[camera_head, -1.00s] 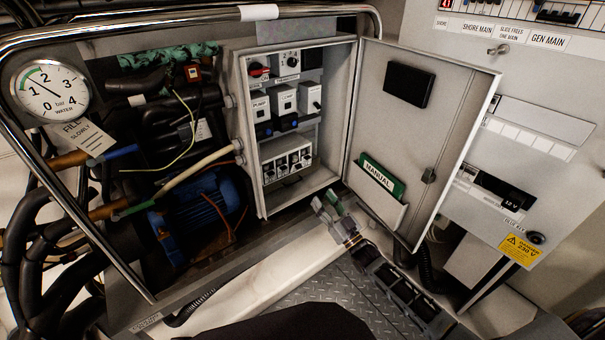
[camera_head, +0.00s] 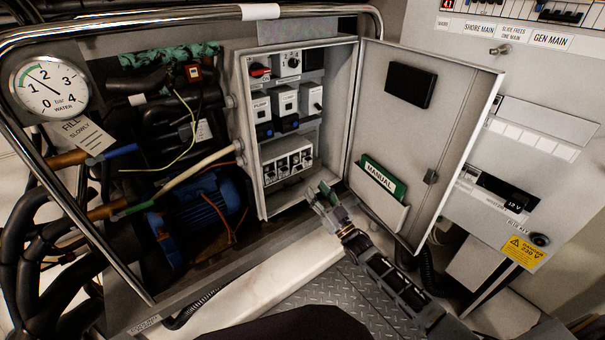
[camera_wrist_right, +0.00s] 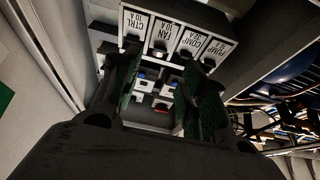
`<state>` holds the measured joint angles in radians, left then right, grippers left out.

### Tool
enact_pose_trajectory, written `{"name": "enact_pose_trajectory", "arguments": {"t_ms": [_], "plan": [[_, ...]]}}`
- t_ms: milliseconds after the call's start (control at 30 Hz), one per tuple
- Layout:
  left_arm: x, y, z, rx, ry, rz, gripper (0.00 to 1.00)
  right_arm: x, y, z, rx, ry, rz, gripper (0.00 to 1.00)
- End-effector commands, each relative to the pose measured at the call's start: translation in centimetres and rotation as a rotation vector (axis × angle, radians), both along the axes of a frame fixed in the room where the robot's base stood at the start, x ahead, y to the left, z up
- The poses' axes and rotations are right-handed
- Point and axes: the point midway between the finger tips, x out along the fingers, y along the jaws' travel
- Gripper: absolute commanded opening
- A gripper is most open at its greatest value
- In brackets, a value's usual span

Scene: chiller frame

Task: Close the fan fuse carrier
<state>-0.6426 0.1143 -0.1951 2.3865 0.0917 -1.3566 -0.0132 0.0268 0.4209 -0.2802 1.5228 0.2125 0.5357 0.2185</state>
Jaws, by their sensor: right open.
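The fan fuse carrier (camera_wrist_right: 163,35), labelled FAN 10 A, sits in a row of white carriers between CTRL and COMP in the right wrist view, which sees them upside down. In the head view the row (camera_head: 287,166) is on the lowest shelf of the open cabinet; its labels are too small to read. I cannot tell how far the fan carrier is tipped out. My right gripper (camera_head: 321,194) is open and empty, below and right of the row. Its two green-padded fingers (camera_wrist_right: 165,92) stand apart, short of the carriers. My left gripper is not in view.
The cabinet door (camera_head: 417,130) stands open on the right, with a green manual (camera_head: 382,178) in its pocket, close to my right arm. Breakers and switches (camera_head: 284,100) fill the upper shelves. Pipes and a blue motor (camera_head: 195,220) lie left of the cabinet.

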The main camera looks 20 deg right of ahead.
Motion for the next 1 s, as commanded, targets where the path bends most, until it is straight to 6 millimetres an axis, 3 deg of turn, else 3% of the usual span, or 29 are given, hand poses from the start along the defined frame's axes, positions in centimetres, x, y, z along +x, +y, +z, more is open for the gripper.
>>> {"name": "enact_pose_trajectory", "arguments": {"t_ms": [1000], "plan": [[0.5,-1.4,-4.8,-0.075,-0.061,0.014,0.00,7.5,2.7,3.3,0.000,0.000,0.000,0.43]]}}
